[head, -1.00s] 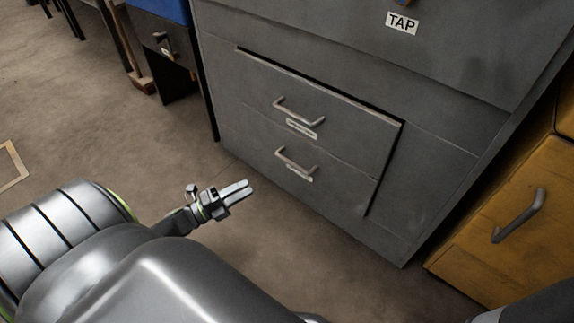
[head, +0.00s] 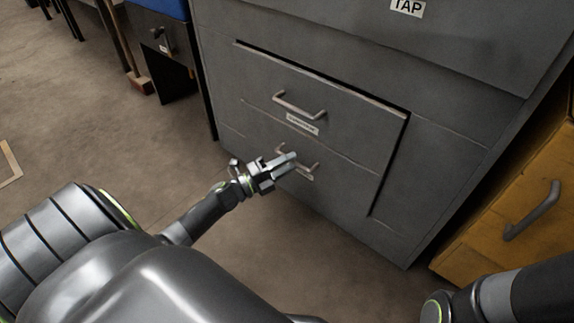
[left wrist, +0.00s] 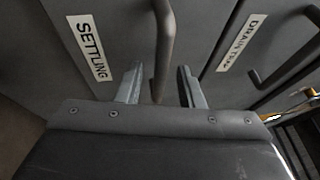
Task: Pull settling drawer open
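The settling drawer (head: 335,178) is the lower drawer of the grey cabinet and looks shut. Its metal bar handle (head: 314,168) is partly hidden behind my left gripper (head: 286,161). In the left wrist view, the "SETTLING" label (left wrist: 90,47) lies left of this handle (left wrist: 164,45). My left gripper (left wrist: 160,88) is open there, one finger on each side of the bar, with gaps showing on both sides. Whether the bar is fully between the fingertips in depth is hard to tell. My right gripper is out of view.
The drain trap drawer (head: 350,115), with its own handle (head: 299,105), sits directly above and looks shut. A yellow cabinet (head: 515,205) stands at the right. Bare floor (head: 100,150) lies to the left.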

